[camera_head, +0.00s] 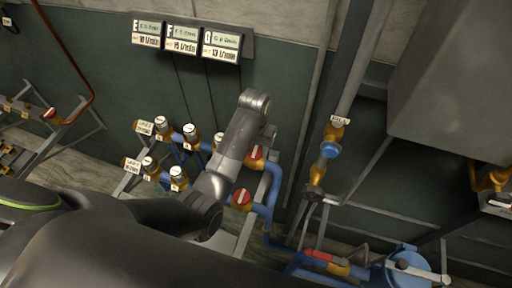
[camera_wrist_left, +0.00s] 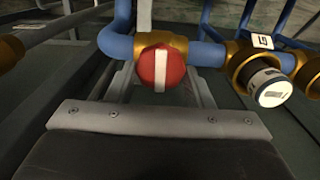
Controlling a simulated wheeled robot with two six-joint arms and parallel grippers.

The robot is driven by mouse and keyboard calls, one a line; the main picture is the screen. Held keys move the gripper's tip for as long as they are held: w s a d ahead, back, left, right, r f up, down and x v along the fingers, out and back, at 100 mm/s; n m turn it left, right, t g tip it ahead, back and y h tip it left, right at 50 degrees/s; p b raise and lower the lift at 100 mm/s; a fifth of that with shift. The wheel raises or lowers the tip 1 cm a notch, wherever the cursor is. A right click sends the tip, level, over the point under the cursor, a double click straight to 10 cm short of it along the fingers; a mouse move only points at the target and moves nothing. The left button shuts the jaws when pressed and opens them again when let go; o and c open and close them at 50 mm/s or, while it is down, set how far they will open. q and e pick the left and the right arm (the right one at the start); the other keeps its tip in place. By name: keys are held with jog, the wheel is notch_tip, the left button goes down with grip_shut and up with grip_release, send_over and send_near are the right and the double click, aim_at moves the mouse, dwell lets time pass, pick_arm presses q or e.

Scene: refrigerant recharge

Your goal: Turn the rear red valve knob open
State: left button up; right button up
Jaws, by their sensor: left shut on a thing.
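The rear red valve knob (camera_head: 256,153), with a white stripe, sits on a brass valve beside the blue pipe. In the left wrist view this knob (camera_wrist_left: 176,66) is in the middle, its stripe upright. My left gripper (camera_wrist_left: 160,88) is shut on it, with grey fingers to either side; the exact contact is hard to see. In the head view my arm covers most of the gripper's surroundings. A second red knob (camera_head: 241,197) with a white stripe is lower and nearer. My right gripper is not in view.
Blue pipes (camera_head: 272,188) run beside the knobs. Several white-capped brass valves (camera_head: 190,130) stand to the left. A panel of displays (camera_head: 184,42) hangs on the wall. A blue-handled brass valve (camera_head: 329,150) is on the pipe to the right.

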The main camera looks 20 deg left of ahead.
pick_arm(q)
jog(key=n, duration=0.3)
jog(key=shift+s, duration=0.15)
jog(key=shift+n, duration=0.6)
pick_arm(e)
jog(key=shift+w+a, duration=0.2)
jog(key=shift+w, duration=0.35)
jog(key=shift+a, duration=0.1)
pick_arm(q)
jog(key=shift+a+n, duration=0.1)
jog(key=shift+n, duration=2.1)
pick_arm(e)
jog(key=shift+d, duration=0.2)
